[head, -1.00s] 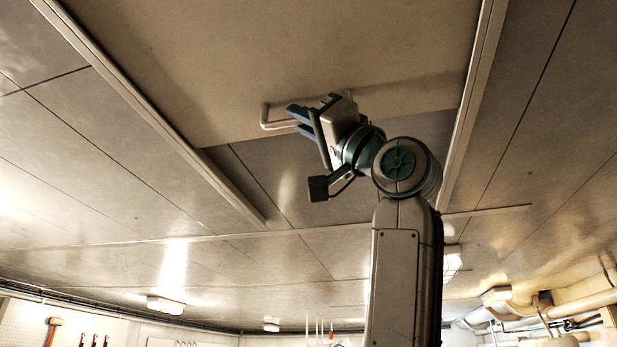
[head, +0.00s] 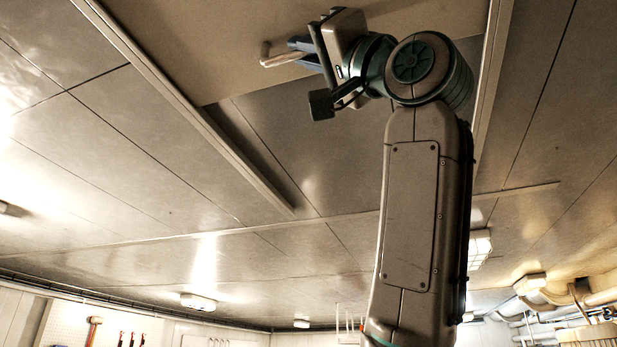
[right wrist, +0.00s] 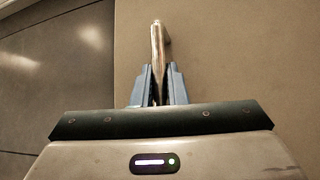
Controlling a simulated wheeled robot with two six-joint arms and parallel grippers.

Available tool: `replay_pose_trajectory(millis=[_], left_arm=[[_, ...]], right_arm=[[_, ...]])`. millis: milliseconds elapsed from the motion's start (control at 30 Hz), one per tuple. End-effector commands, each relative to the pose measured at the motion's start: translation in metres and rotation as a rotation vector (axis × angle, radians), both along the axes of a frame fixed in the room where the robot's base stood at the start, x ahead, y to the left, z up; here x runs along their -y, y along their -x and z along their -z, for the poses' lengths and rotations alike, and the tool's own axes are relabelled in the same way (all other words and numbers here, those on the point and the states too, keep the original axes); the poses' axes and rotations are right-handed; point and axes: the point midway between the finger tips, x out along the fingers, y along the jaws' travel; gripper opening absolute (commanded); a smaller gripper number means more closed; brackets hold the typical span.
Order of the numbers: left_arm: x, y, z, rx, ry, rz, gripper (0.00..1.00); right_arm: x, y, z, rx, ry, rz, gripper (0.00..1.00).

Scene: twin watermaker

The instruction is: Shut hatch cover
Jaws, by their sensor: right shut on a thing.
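The hatch cover (head: 200,40) is a wide, flat beige panel overhead, lying between two long rails. It also fills the right side of the right wrist view (right wrist: 235,60). A pale bar handle (head: 271,58) is fixed near its far edge. My right gripper (head: 299,50) is shut on this handle, its blue fingers on either side of the bar in the right wrist view (right wrist: 159,72). The fingers and wrist hide part of the handle in the head view. My left gripper does not show in either view.
A left rail (head: 180,105) and a right rail (head: 493,90) flank the cover. A grey panelled surface (head: 290,140) shows beyond its far edge. Ceiling lamps (head: 198,301), wall tools (head: 94,325) and pipes (head: 590,300) lie farther off.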

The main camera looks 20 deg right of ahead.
Motion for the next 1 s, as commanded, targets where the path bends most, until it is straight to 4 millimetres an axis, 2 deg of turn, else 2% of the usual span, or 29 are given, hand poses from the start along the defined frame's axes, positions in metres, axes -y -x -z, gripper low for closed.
replay_pose_trajectory(millis=[33,100,133,467,800,1000], left_arm=[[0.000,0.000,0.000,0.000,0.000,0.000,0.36],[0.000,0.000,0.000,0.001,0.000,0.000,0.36],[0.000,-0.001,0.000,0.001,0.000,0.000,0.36],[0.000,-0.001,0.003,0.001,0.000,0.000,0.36],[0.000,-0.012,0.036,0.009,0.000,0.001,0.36],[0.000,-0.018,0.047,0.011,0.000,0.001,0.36]], right_arm=[[-0.001,0.001,0.000,0.002,0.002,-0.003,0.18],[-0.001,0.001,0.000,0.001,0.002,-0.002,0.32],[-0.001,0.001,0.000,0.001,0.002,-0.002,0.34],[0.002,0.002,0.004,0.001,0.001,0.000,0.34],[0.032,0.034,0.049,0.005,0.000,0.001,0.34],[0.047,0.051,0.069,0.004,0.001,0.000,0.34]])
